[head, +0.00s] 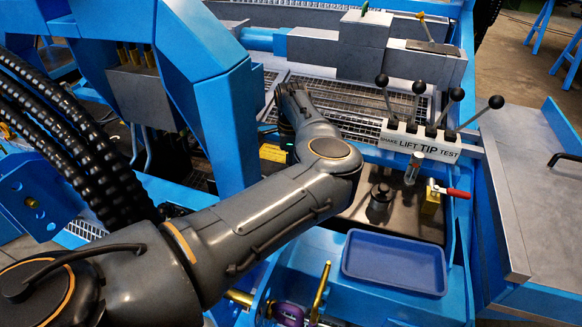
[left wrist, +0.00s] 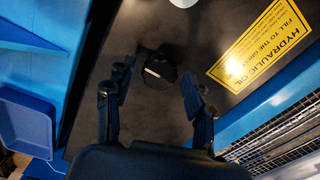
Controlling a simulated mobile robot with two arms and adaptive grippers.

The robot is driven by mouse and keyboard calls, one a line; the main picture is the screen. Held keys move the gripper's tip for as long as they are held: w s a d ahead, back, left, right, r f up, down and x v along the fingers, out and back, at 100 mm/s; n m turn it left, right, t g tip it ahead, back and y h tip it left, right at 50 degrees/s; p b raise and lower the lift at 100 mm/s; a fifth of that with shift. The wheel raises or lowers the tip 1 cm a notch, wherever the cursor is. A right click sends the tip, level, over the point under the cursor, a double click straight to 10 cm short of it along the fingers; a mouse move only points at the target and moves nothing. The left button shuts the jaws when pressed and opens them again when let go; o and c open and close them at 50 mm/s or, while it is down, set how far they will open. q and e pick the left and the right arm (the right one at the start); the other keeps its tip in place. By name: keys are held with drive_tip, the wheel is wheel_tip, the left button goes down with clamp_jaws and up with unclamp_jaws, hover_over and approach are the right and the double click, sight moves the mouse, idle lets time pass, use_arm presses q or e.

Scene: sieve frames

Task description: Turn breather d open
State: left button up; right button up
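A dark knob-like cap (left wrist: 160,70) with a pale bar-shaped mark stands on a dark flat top in the left wrist view. I take it for breather d, but no letter is readable. My left gripper (left wrist: 157,76) is open, with one finger on each side of the cap. Gaps show between the fingers and the cap. Another dark round fitting (head: 380,197) stands right of the arm. My right gripper is not in view.
A yellow hydraulic oil label (left wrist: 262,42) lies beside the cap. A blue tray (head: 395,263) sits in front of the dark top. A red-handled valve (head: 455,192) and several black-knobbed levers (head: 418,88) stand at the right. Metal grating (head: 345,122) lies behind.

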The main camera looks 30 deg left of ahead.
use_arm(q)
drive_tip(key=shift+r, duration=0.1)
wheel_tip(320, 180, up, 12)
idle(0.6)
drive_tip(key=shift+d, duration=0.1)
idle(0.4)
